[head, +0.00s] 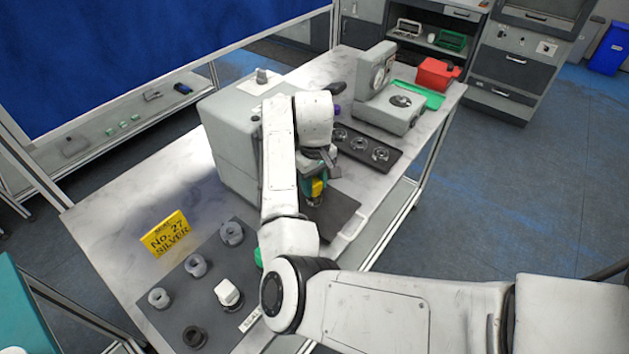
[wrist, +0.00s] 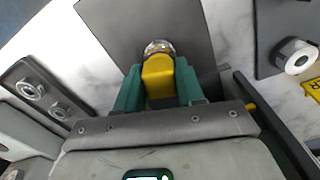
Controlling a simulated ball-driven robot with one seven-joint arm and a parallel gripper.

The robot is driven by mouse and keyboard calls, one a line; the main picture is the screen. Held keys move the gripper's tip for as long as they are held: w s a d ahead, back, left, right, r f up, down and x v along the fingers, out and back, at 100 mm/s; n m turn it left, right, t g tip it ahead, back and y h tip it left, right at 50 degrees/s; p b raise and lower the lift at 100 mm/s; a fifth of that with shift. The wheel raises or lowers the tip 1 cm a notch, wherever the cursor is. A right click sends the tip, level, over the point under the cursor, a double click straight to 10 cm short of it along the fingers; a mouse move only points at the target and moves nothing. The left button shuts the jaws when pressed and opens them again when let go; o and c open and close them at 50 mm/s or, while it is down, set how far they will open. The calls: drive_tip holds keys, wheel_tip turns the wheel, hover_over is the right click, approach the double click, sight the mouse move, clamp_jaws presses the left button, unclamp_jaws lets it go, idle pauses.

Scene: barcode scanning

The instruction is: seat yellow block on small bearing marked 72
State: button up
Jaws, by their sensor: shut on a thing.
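My gripper (head: 316,184) is shut on a yellow block (wrist: 158,78), with one green finger on each side of it in the wrist view. A round silver, shiny piece (wrist: 158,47) shows just beyond the block's tip, over a dark plate (wrist: 130,22). I cannot tell whether block and silver piece touch. The block also shows in the head view (head: 318,187), partly hidden by my gripper, low over the plate in front of a grey box. Several silver bearings sit in a black tray (head: 342,153). No mark 72 is readable on any of them.
A grey box machine (head: 226,150) stands left of my arm. A dial device (head: 385,105) and red box (head: 436,74) are farther back. A grey mat (head: 205,290) with several ring parts and a yellow "No. 27 SILVER" sign (head: 166,236) are at front left.

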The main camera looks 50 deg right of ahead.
drive_tip(key=shift+f, duration=0.55)
idle(0.4)
drive_tip(key=o, duration=1.3)
drive_tip(key=shift+c, duration=0.2)
drive_tip(key=shift+o, duration=0.4)
drive_tip(key=shift+o, duration=1.2)
